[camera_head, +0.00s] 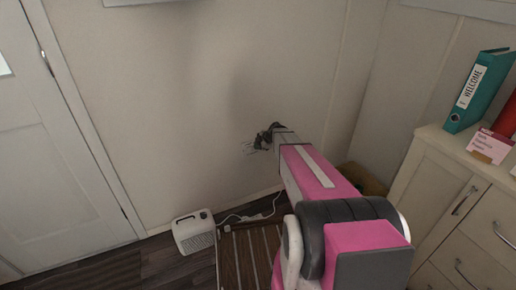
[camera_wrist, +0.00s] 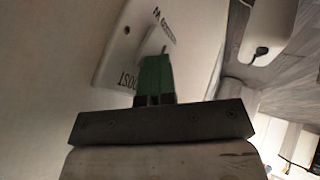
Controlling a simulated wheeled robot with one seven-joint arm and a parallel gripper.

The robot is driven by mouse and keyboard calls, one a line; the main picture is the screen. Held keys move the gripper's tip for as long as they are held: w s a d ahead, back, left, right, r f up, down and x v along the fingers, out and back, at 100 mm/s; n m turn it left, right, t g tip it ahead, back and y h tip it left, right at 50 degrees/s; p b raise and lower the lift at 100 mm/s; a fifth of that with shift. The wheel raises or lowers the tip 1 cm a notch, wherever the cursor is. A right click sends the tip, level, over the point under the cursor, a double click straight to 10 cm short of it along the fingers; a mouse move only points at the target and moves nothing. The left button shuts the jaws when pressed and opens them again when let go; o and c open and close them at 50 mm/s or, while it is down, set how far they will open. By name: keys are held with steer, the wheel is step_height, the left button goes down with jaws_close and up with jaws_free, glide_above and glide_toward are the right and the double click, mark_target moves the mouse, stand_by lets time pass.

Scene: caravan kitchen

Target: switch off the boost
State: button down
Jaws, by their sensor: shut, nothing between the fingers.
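A white wall plate (camera_wrist: 118,42) with dark lettering, partly readable as "OOST", shows in the wrist view, tilted in the picture. A small thin grey part, perhaps the switch lever (camera_wrist: 164,48), stands out just beyond my fingertips. My gripper (camera_wrist: 153,58) has green fingers, shut and empty, right in front of the plate. They cover part of the lettering, and I cannot tell whether they touch the lever. In the head view my gripper (camera_head: 266,135) is at the back wall, and the plate is mostly hidden there. The switch's position is unclear.
A white heater (camera_head: 194,232) stands on the dark floor by the wall, with a white cable beside it. A cream cabinet (camera_head: 433,168) with a teal binder (camera_head: 481,90) is at the right. A white door (camera_head: 55,150) is at the left. The wall left of my gripper is clear.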

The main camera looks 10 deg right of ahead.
steer(key=shift+w, duration=0.1)
steer(key=shift+r, duration=0.8)
